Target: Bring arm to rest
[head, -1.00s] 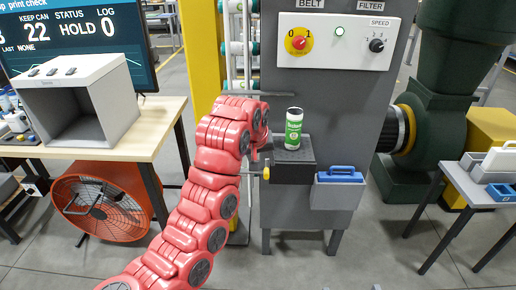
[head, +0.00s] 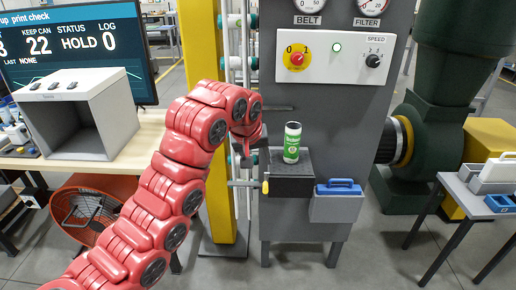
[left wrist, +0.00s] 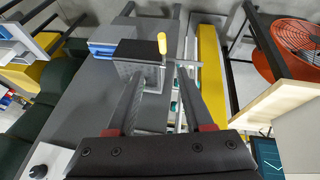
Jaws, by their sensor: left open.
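My left arm comes in from the lower left of the head view. Its gripper (head: 249,158) is partly hidden behind the wrist and is beside the grey machine, left of the can. In the left wrist view the two dark fingers (left wrist: 160,88) stand apart with nothing held between them. A white and green can (head: 292,143) stands upright on a black block (head: 288,180) on the machine's front, apart from the gripper. I cannot make out the can in the left wrist view. My right gripper is not in view.
A yellow-tipped lever (head: 265,186) sticks out beside the block, and a blue-handled box (head: 338,188) hangs right of it. A yellow post (head: 200,50) stands behind my arm. A table with an open grey box (head: 112,122) is at left, above an orange fan (head: 95,205).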

